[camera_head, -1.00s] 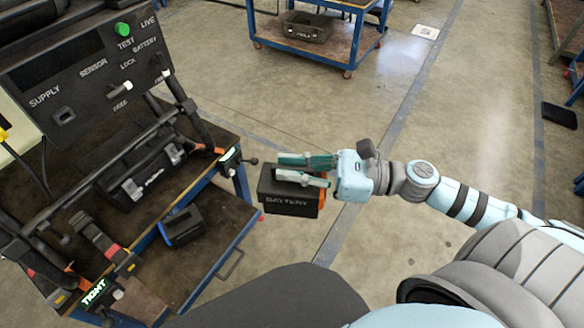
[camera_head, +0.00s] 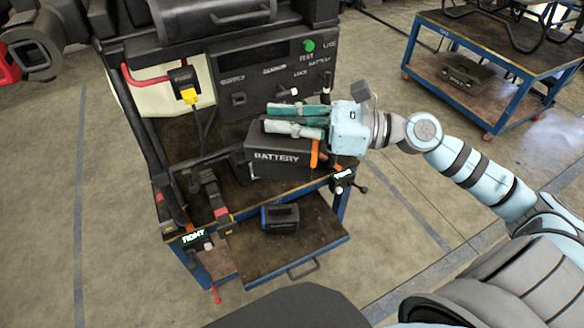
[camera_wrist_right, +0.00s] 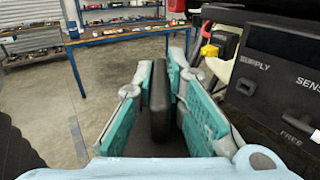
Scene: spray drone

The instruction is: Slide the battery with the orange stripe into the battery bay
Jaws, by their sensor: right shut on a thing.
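The battery with the orange stripe (camera_head: 278,162) is a black box lettered BATTERY, its orange stripe at the right end. My right gripper (camera_head: 270,118) is shut on its top handle and holds it in front of the drone's control panel (camera_head: 262,75). In the right wrist view the dark handle (camera_wrist_right: 160,103) stands between the teal finger pads. The battery covers part of the stand top behind it, and I cannot clearly pick out the battery bay. Whether the battery touches anything below cannot be told. My left gripper is not in view.
A smaller black battery with a blue stripe (camera_head: 280,218) lies on the lower shelf (camera_head: 305,240). Clamps marked TIGHT (camera_head: 195,238) are at the stand's front edge. A yellow plug (camera_head: 190,97) hangs at the panel's left. A blue trolley (camera_head: 470,75) stands at back right.

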